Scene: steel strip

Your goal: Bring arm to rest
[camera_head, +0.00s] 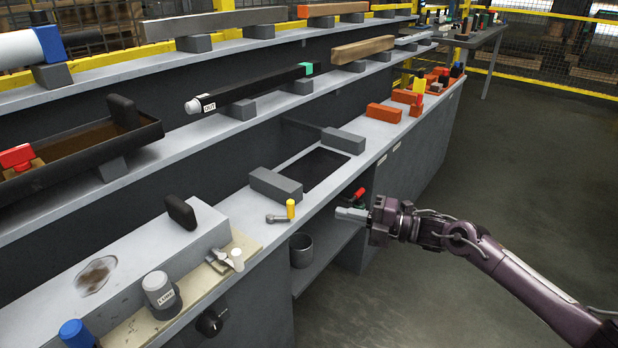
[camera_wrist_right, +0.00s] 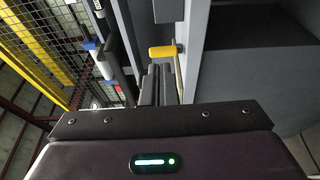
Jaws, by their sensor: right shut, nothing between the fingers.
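My right gripper (camera_head: 350,213) reaches in from the right in the head view. Its fingers are shut and empty, in front of the bench's front edge, above the open floor and a lower shelf. In the right wrist view its fingers (camera_wrist_right: 158,84) lie together, pointing away from the camera. The yellow handle (camera_wrist_right: 163,52) also shows just beyond the fingers in the wrist view. My left gripper is not in view.
The stepped grey bench (camera_head: 232,204) runs along the left. Grey blocks (camera_head: 276,185) flank a dark recess on it. A grey cup (camera_head: 301,250) stands on the lower shelf, near a red-handled item (camera_head: 359,194). The floor (camera_head: 520,190) to the right is clear.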

